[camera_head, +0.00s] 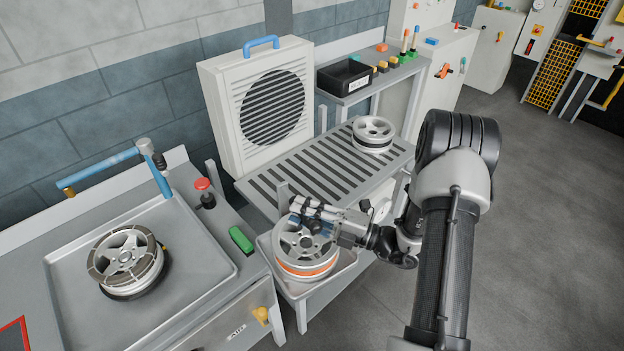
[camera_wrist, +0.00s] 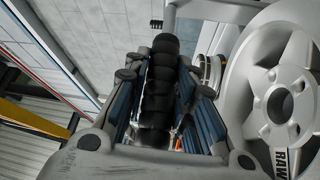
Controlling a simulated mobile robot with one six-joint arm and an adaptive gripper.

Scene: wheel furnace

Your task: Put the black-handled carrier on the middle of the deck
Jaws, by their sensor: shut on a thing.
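My gripper (camera_head: 308,212) is low over the front end of the slotted deck (camera_head: 268,197). In the wrist view my gripper (camera_wrist: 165,82) is shut on a black ribbed handle (camera_wrist: 164,45), which lies between its blue-grey fingers. The handle is the only part of the black-handled carrier I can make out; the fingers hide the rest. A silver wheel with an orange band (camera_head: 308,268) is just under my gripper, at a grey tray; I cannot tell whether it hangs or rests there. A wheel marked RAW (camera_wrist: 282,105) fills the right of the wrist view.
Another silver wheel (camera_head: 373,133) sits at the deck's far right end; the deck's middle is bare. A white fan box (camera_head: 225,110) stands behind the deck. A black bin (camera_head: 343,80) is on the back shelf. A wheel (camera_head: 125,258) lies in the left bench tray.

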